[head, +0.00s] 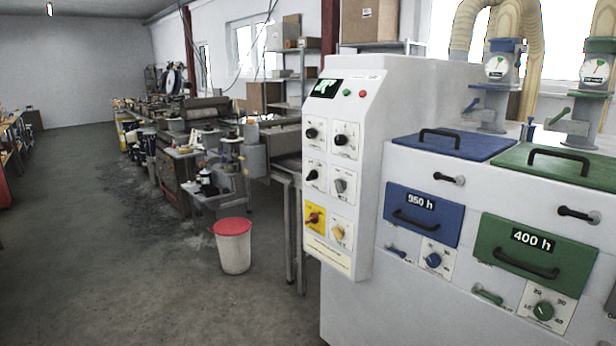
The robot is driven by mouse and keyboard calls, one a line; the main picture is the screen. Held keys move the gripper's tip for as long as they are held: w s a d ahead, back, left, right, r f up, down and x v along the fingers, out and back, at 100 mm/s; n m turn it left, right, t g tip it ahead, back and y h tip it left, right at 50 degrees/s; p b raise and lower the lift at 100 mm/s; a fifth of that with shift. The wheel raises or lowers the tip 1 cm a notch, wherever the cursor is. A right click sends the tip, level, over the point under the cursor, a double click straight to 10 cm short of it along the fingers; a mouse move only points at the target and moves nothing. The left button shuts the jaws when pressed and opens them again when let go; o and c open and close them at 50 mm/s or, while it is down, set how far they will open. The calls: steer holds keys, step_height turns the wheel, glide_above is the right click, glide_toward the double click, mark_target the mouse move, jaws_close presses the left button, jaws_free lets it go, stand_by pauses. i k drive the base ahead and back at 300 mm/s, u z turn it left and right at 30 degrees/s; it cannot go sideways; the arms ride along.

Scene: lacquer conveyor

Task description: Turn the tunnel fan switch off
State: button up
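A white control panel (347,180) stands at the middle right of the head view. It carries rotary knobs on small plates: a black knob at upper left (311,133), a black knob at upper right (341,140), a black knob at middle left (312,175), a grey knob at middle right (341,186), a red knob on a yellow plate at lower left (314,217) and a yellowish knob at lower right (339,232). Their labels are too small to read, so I cannot tell which is the tunnel fan switch. My gripper is not in view.
Right of the panel, the white machine has a blue drawer (424,215) and a green drawer (518,249) with protruding handles. A red-lidded white bucket (233,246) stands on the floor left of the panel. Open floor (110,280) lies at the left.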

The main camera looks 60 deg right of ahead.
mark_target(313, 175)
steer(key=u, duration=0.05)
steer(key=i, duration=1)
steer(key=z, duration=0.05)
